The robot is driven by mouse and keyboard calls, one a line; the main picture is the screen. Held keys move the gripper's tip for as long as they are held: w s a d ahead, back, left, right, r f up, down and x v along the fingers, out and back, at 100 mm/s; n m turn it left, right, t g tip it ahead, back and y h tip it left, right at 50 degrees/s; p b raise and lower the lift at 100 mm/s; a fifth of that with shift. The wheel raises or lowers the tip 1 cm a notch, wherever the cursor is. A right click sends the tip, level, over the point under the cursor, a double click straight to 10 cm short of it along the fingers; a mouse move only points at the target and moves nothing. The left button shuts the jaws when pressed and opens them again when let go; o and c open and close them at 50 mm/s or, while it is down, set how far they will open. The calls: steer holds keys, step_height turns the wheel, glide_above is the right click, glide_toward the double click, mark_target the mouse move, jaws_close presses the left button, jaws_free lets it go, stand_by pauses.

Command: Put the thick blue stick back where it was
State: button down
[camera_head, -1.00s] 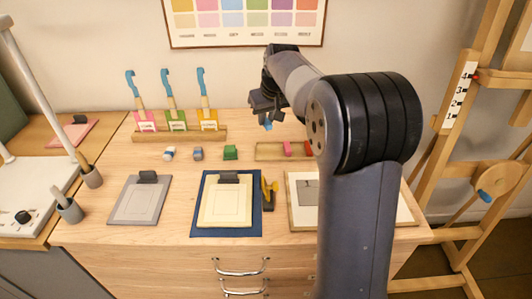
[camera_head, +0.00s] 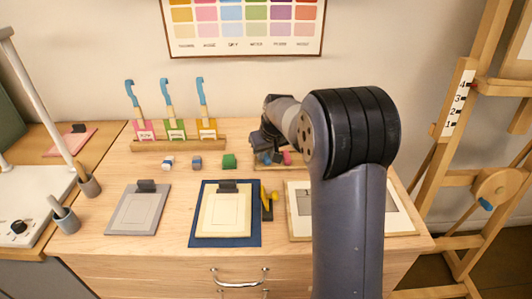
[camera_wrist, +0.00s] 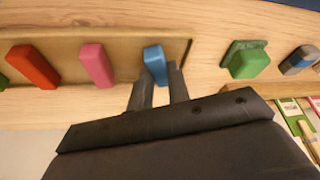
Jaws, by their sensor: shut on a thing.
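The thick blue stick (camera_wrist: 154,64) is held between the fingertips of my gripper (camera_wrist: 163,74) in the wrist view. It is over the end of the shallow wooden tray (camera_wrist: 125,54), between the pink stick (camera_wrist: 97,64) and the tray's end wall. I cannot tell whether it touches the tray floor. In the head view, my gripper (camera_head: 267,156) is low at the left end of the tray, largely covering the blue stick. The pink stick (camera_head: 287,158) shows just to its right. A red stick (camera_wrist: 33,66) lies further along the tray.
A green block (camera_head: 229,161) stands left of the tray, with two small wrapped blocks (camera_head: 197,162) beyond it. A wooden rack (camera_head: 180,145) with pigment packets and blue-handled tools stands behind. A cream pad on a blue mat (camera_head: 255,238) lies in front.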

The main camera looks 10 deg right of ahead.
mark_target(266, 157)
steer(key=c, duration=1.3)
jaws_free()
steer(key=shift+c, duration=0.2)
steer(key=v, duration=1.2)
steer(key=shift+w+d, duration=0.1)
steer(key=x, duration=1.2)
steer(key=shift+f, duration=0.25)
step_height(266, 157, up, 3)
steer(key=shift+f, duration=0.1)
steer(key=shift+r, duration=0.75)
